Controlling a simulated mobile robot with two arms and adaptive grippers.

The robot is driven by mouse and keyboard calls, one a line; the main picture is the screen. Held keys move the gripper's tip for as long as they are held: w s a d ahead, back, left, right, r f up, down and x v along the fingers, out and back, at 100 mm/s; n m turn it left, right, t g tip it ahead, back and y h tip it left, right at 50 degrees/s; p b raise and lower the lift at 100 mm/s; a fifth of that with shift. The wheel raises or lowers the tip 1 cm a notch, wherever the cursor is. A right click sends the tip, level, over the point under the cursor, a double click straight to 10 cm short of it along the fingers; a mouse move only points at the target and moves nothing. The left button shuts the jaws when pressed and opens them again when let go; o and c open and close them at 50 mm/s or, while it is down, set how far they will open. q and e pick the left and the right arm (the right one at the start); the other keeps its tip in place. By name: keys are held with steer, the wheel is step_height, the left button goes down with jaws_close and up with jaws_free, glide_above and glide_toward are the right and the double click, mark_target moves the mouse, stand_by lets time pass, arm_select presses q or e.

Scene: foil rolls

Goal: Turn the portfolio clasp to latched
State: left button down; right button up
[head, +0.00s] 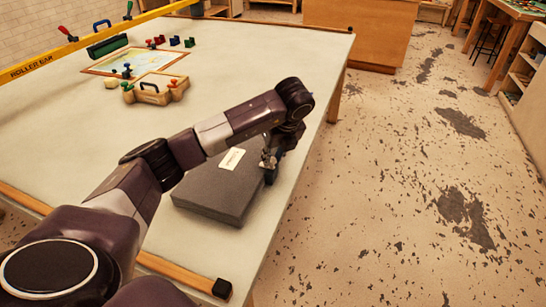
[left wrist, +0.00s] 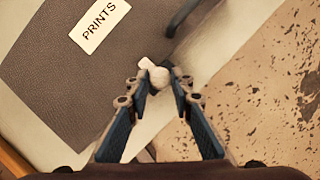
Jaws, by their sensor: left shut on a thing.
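The grey portfolio (head: 215,190) lies flat near the table's right edge. A white label reading PRINTS (left wrist: 100,26) is on its top. In the left wrist view, the clasp (left wrist: 158,77) is a pale knob with a small tab at the portfolio's (left wrist: 60,75) edge. My left gripper (head: 270,163) is at the portfolio's right side, and its fingertips are shut on the clasp. Whether the clasp is latched cannot be told. A dark handle (left wrist: 181,16) shows just past the clasp. My right gripper is not in view.
The pale table (head: 260,60) is clear around the portfolio's far side. A wooden box (head: 155,89), a framed picture (head: 130,62) and a green case (head: 107,46) stand at the far left. A yellow roller bar (head: 95,43) crosses above. Open floor lies right.

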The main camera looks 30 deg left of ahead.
arm_select(q)
steer(key=c, duration=1.7)
jaws_free()
steer(key=shift+r, duration=0.1)
steer(key=v, duration=1.2)
steer(key=shift+s, duration=0.1)
